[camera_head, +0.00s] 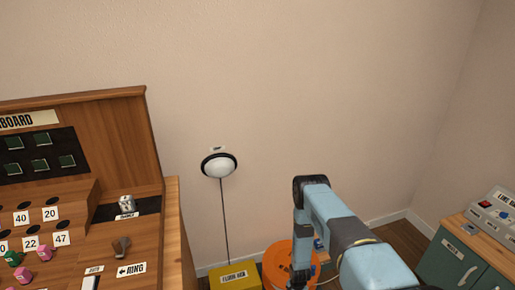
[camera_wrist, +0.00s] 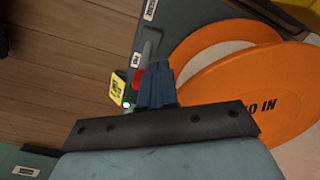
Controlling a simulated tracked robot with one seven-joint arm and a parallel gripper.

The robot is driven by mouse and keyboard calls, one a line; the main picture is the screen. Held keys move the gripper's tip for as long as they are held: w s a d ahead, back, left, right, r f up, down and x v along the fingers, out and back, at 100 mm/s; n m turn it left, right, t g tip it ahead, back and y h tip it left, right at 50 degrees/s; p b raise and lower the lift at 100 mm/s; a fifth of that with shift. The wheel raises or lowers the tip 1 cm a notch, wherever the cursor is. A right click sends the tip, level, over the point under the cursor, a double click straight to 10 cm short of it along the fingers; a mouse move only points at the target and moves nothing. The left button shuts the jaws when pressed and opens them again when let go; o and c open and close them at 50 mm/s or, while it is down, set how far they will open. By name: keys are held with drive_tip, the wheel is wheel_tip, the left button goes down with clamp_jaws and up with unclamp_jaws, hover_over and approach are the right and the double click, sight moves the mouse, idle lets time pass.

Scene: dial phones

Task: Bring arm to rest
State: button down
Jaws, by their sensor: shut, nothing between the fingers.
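My arm (camera_head: 325,215) reaches up from the lower right in the head view, then bends down in front of an orange round thing. My gripper (camera_wrist: 157,82) shows in the wrist view as blue fingers, pressed together with nothing between them. It points down toward the floor area beside the orange discs (camera_wrist: 235,90).
A wooden switchboard desk (camera_head: 130,130) stands at the left. A yellow box (camera_head: 235,277) and the orange round thing (camera_head: 277,262) stand low by the wall. A green cabinet (camera_head: 455,258) with a grey device (camera_head: 492,212) stands at the right. A round lamp (camera_head: 219,167) hangs on the wall.

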drive_tip(key=w+r+n, duration=0.1)
drive_tip(key=w+r, duration=0.4)
drive_tip(key=r, duration=0.5)
drive_tip(key=w+r+t, duration=0.1)
drive_tip(key=w+r, duration=0.5)
drive_tip(key=r, duration=0.4)
drive_tip(key=w+r+n, duration=0.1)
drive_tip(key=w+r, duration=0.4)
drive_tip(key=r, duration=0.4)
wheel_tip(320, 180, up, 30)
drive_tip(key=n+t, duration=0.2)
drive_tip(key=s+d+r+n, duration=0.1)
drive_tip(key=s+r, duration=0.4)
drive_tip(key=r, duration=0.4)
drive_tip(key=s+r+t, duration=0.1)
drive_tip(key=s+r, duration=0.4)
drive_tip(key=r, duration=0.3)
drive_tip(key=s+d+r+n, duration=0.1)
drive_tip(key=s+r, duration=0.5)
drive_tip(key=r, duration=0.3)
drive_tip(key=s+r+n, duration=0.1)
drive_tip(key=s+r, duration=0.3)
drive_tip(key=s, duration=0.8)
drive_tip(key=s+r+n+t, duration=0.1)
drive_tip(key=s+r, duration=0.4)
drive_tip(key=s, duration=0.7)
drive_tip(key=shift+s+d+n+t, duration=0.3)
drive_tip(key=shift+s+n, duration=0.05)
drive_tip(key=shift+n, duration=0.05)
